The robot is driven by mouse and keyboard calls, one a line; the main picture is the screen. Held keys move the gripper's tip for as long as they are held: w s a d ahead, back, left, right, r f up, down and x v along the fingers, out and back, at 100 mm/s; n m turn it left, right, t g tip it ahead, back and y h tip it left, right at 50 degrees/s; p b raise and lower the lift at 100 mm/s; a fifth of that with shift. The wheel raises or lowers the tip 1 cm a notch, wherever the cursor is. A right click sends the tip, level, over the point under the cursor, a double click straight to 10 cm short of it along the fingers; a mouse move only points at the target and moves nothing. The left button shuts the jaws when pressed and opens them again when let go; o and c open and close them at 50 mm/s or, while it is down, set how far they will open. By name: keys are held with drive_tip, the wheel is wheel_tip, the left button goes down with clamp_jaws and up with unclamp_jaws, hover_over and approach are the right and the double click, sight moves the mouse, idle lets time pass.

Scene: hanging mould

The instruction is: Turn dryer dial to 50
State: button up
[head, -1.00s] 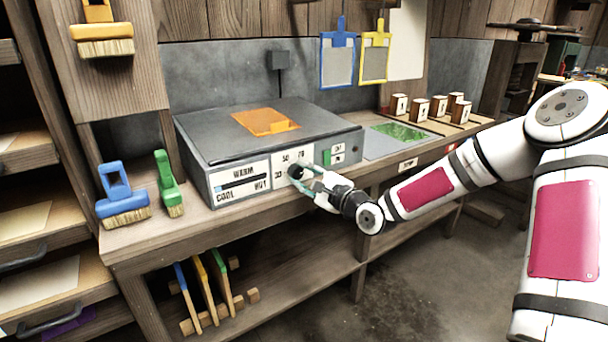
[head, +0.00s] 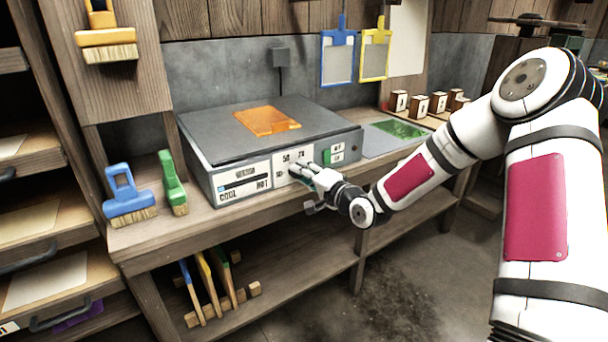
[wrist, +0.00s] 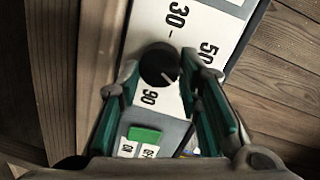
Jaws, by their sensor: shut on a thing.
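The dryer (head: 270,150) is a grey box with an orange patch on its lid, standing on the wooden bench. Its black dial (wrist: 158,62) sits on a white scale plate; 30, 50 and 90 are readable in the wrist view. A small light mark on the dial points to the lower right there, between 50 and 90, where the right finger covers the plate. My gripper (head: 301,172) is at the dryer's front, shut on the dial, one green-padded finger on each side of it (wrist: 164,74). In the head view the fingers hide the dial.
A green switch (wrist: 145,134) lies beside the scale plate. The COOL-WARM-HOT gauge (head: 243,184) is left of it. Blue (head: 126,195) and green (head: 173,183) brushes stand left of the dryer. A green-topped panel (head: 398,130) lies to its right.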

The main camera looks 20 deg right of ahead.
drive_tip(key=n+b, duration=0.3)
drive_tip(key=n, duration=0.2)
drive_tip(key=n+h+b, duration=0.1)
drive_tip(key=n+b, duration=0.2)
drive_tip(key=n, duration=0.2)
drive_tip(key=shift+s+a+t+h, duration=0.1)
drive_tip(key=shift+a+t+h, duration=0.1)
drive_tip(key=shift+t+h, duration=0.1)
drive_tip(key=shift+b, duration=0.3)
drive_tip(key=o, duration=1.2)
drive_tip(key=v, duration=1.2)
